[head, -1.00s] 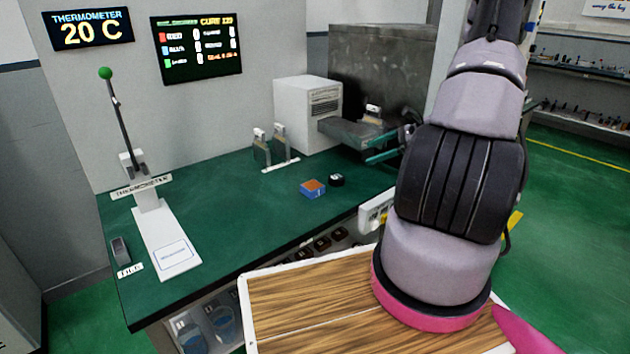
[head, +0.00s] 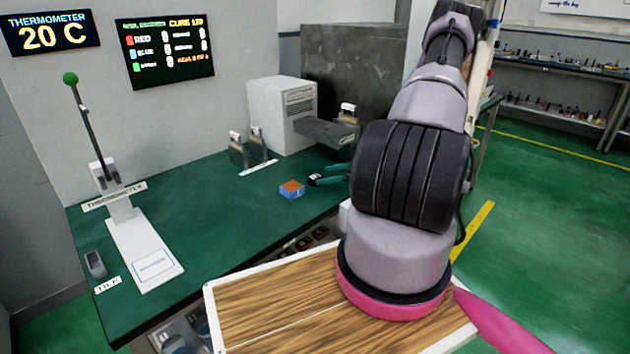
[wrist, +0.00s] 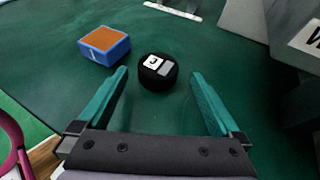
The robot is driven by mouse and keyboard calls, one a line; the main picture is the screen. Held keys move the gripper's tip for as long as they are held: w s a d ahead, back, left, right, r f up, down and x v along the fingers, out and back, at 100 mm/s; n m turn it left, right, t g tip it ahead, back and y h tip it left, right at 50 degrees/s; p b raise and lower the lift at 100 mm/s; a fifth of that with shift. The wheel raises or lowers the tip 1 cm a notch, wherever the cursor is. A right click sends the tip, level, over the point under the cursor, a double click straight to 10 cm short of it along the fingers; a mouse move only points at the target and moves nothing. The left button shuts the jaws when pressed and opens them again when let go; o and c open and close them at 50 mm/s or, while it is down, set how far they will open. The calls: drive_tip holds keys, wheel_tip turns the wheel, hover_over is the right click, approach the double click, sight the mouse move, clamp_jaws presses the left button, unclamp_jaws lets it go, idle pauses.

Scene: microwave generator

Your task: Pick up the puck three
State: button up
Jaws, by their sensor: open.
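The puck (wrist: 157,74) is a black disc lying flat on the green bench, with a white square bearing a dark mark, too small to read surely, and a grey square on top. In the wrist view it sits between and just ahead of the green fingertips of my open gripper (wrist: 159,80), with gaps on both sides. In the head view my gripper (head: 325,178) is low over the bench, and the puck is a dark spot largely mixed with the fingers. Nothing is held.
A blue box with an orange top (wrist: 104,45) lies close to the left finger; it also shows in the head view (head: 291,190). A white machine (head: 282,115) and levers (head: 247,150) stand behind.

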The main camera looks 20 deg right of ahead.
sight(319, 177)
drive_tip(key=x, duration=0.3)
drive_tip(key=shift+a+f, duration=0.15)
drive_tip(key=shift+f, duration=0.05)
drive_tip(key=c, duration=1.4)
drive_tip(key=shift+o, duration=0.2)
drive_tip(key=shift+r, duration=0.1)
